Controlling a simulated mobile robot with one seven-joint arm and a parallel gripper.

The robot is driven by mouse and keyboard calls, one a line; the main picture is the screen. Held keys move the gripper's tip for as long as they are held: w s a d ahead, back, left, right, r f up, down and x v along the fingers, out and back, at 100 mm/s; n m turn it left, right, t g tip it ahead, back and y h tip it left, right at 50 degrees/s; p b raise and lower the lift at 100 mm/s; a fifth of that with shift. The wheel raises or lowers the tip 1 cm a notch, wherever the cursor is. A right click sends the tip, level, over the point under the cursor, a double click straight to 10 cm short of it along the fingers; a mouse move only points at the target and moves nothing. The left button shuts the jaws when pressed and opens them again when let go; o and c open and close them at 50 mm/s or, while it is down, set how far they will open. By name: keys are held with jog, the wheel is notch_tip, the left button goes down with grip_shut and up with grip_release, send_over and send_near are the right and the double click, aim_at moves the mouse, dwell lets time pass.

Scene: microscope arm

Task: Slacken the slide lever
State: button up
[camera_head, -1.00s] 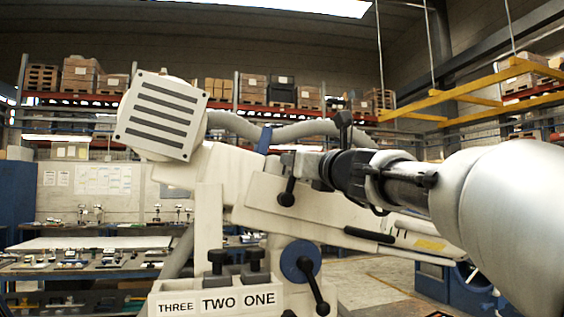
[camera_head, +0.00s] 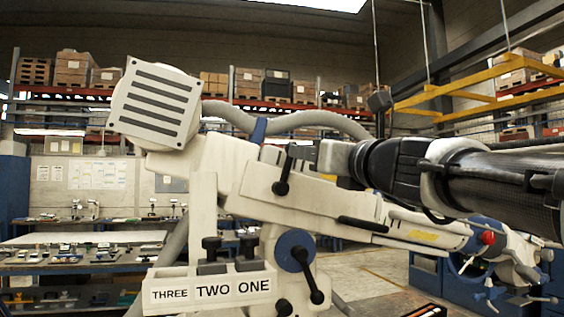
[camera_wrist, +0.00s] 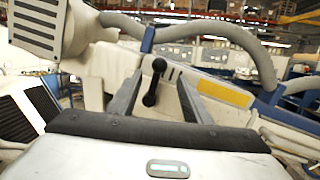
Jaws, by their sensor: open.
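In the wrist view the lever (camera_wrist: 154,82) stands between the two fingers of my open gripper (camera_wrist: 160,80), with gaps visible on both sides. In the head view my gripper (camera_head: 322,157) reaches in from the right, close to the lever; its fingertips are hard to make out there. I cannot tell how far beyond the fingertips the lever is.
A second black lever (camera_head: 306,270) on a blue disc sits lower down. A striped square head (camera_head: 157,103) is at upper left. A thick grey hose (camera_head: 310,122) arches behind. Black knobs (camera_head: 212,245) stand above the label plate. A bench (camera_head: 80,255) is behind at left.

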jog(key=v, duration=0.7)
jog(key=shift+s+d, duration=0.2)
jog(key=shift+s, duration=0.1)
jog(key=shift+f, duration=0.1)
jog(key=s+a+f+n+g+h+p, duration=0.1)
jog(key=s+a+f+n+g+p, duration=0.2)
jog(key=f+n, duration=0.6)
jog(key=s+a+f+n+g+p, duration=0.25)
jog(key=f+n+g, duration=0.25)
jog(key=f+n, duration=0.35)
jog(key=s+d+f+n+g+h+p, duration=0.1)
jog(key=s+d+f+n+g+h, duration=0.1)
jog(key=s+f+n, duration=0.4)
jog(key=s+d+f+n+g+h+p, duration=0.1)
jog(key=s+d+f+n+g+h, duration=0.2)
jog(key=s+d+f+n, duration=0.3)
notch_tip(320, 180, down, 4)
jog(key=n+h, duration=0.1)
jog(key=n, duration=0.2)
jog(key=shift+s+f+p, duration=0.25)
jog(key=shift+p, duration=0.05)
